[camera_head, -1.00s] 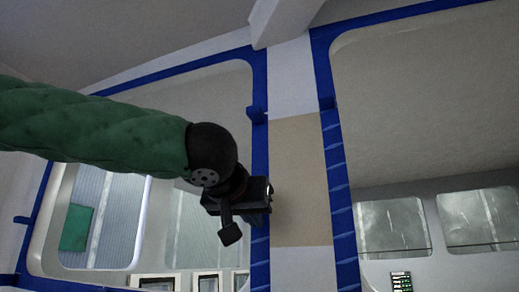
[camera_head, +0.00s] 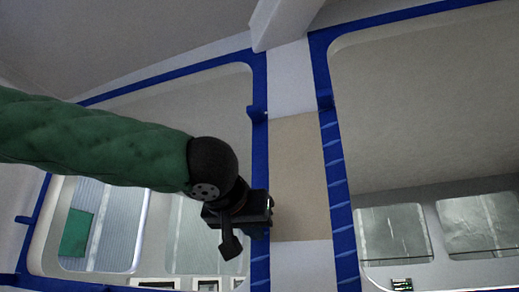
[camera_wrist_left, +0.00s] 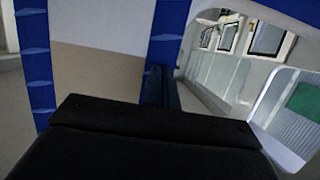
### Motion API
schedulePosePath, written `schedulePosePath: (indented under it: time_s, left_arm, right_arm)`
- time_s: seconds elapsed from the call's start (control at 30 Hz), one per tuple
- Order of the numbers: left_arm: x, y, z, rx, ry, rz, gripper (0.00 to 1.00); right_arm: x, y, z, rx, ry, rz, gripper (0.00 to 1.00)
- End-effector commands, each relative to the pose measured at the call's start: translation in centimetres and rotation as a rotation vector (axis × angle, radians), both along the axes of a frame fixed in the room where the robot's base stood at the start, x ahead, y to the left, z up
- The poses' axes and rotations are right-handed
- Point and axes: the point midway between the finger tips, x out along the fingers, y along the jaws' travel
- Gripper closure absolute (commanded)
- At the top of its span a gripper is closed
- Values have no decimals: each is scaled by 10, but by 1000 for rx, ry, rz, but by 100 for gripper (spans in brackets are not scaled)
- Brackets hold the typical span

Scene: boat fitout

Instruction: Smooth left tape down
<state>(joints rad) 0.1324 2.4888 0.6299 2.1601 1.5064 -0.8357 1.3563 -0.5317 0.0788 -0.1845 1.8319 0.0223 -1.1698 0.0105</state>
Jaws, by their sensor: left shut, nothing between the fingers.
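The left blue tape (camera_head: 260,160) runs vertically along the right edge of the left window opening, beside a tan panel. It looks mostly flat above my gripper, with one tab (camera_head: 257,113) standing out. My left gripper (camera_head: 268,213) is shut and empty, its tip over the lower part of this tape, hiding a stretch of it. In the left wrist view the closed fingers (camera_wrist_left: 160,86) lie over the tape (camera_wrist_left: 168,32); whether they touch it I cannot tell. My right gripper is not in view.
A second blue tape (camera_head: 335,165) with several raised creases runs down the tan panel's (camera_head: 297,180) right side, with a tab near its top. A white beam (camera_head: 285,22) juts from above. The left window opening (camera_head: 170,105) lies behind my arm.

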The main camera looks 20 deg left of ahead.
Motion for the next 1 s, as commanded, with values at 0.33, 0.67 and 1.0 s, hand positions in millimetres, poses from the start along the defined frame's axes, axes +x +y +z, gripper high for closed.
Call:
schedulePosePath:
  time_s: [0.33,0.67,1.0]
  left_arm:
    - [1,0,-11,0,0,0,100]
    - [1,0,-20,0,0,0,100]
    - [-2,0,-20,0,0,0,100]
  right_arm:
    - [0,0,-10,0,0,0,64]
    - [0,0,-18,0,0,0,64]
    - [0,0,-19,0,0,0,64]
